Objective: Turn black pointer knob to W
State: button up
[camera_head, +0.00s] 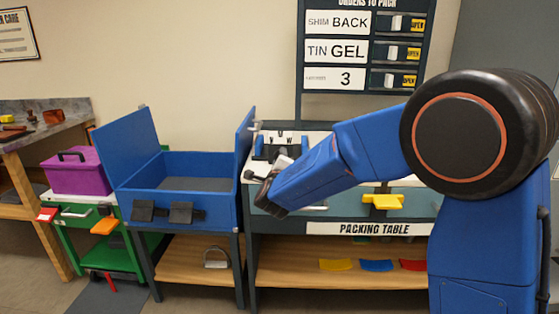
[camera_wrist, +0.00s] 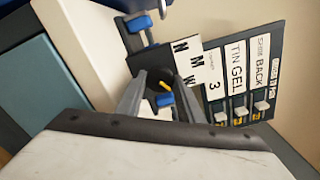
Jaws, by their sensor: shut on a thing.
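The black pointer knob (camera_wrist: 155,75) shows in the wrist view as a dark shape between my fingertips, partly covered by them. A small yellow mark shows beside it; I cannot tell which letter the pointer faces. My gripper (camera_wrist: 153,88) is shut on the knob. A white plate with the letters N, M and W (camera_wrist: 193,68) stands just beyond it. In the head view the letter plate (camera_head: 291,138) shows at the back left of the packing table, and my wrist and arm hide the knob.
Blue fittings (camera_wrist: 139,23) stand near the knob. The blue open box (camera_head: 190,200) is left of the packing table (camera_head: 368,229), with its raised flap close to my wrist. The orders board (camera_head: 363,50) hangs behind. A yellow handle (camera_head: 382,201) sticks out of the table's front.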

jog(key=shift+f+m, duration=0.1)
jog(key=shift+m, duration=0.4)
jog(key=o, duration=1.1)
jog(key=shift+c, duration=0.2)
jog(key=s, duration=1.7)
jog(key=shift+s, duration=0.25)
jog(key=shift+d, duration=0.1)
